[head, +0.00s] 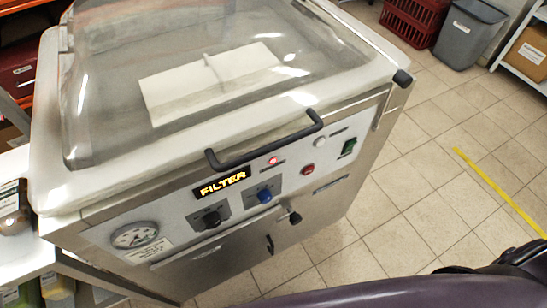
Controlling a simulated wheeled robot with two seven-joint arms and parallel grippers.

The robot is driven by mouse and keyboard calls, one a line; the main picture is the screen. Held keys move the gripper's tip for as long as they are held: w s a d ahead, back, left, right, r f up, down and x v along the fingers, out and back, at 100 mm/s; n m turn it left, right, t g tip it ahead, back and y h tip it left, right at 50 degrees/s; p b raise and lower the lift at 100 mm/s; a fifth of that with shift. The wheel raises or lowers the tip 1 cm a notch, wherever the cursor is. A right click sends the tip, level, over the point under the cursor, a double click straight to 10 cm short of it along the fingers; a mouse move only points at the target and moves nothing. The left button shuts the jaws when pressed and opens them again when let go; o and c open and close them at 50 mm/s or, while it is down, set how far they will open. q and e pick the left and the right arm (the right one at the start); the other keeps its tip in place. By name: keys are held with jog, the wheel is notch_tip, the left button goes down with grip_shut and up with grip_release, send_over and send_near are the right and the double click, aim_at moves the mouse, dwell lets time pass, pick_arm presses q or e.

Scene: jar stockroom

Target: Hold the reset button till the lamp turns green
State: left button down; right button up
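The machine's front panel (235,197) carries a lit amber display (222,183) reading "FILTER". A small lamp (274,160) above the panel's middle glows red. A dark red round button (308,169) sits to its right, and a green rocker switch (348,147) sits further right. The labels are too small to read, so I cannot tell for certain which control is the reset button. Nothing touches the panel. A dark purple part of my arm crosses the bottom right, apart from the machine. Neither gripper's fingertips show.
A black bar handle (265,142) juts out above the panel, below the clear lid (215,60). A black knob (211,219), a blue knob (264,195) and a gauge (134,235) are on the panel. Tiled floor (425,190) at right is free; a grey bin (470,32) stands behind.

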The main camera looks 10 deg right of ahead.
grip_shut()
dwell(0.4)
jog(key=shift+a, duration=0.1)
dwell(1.3)
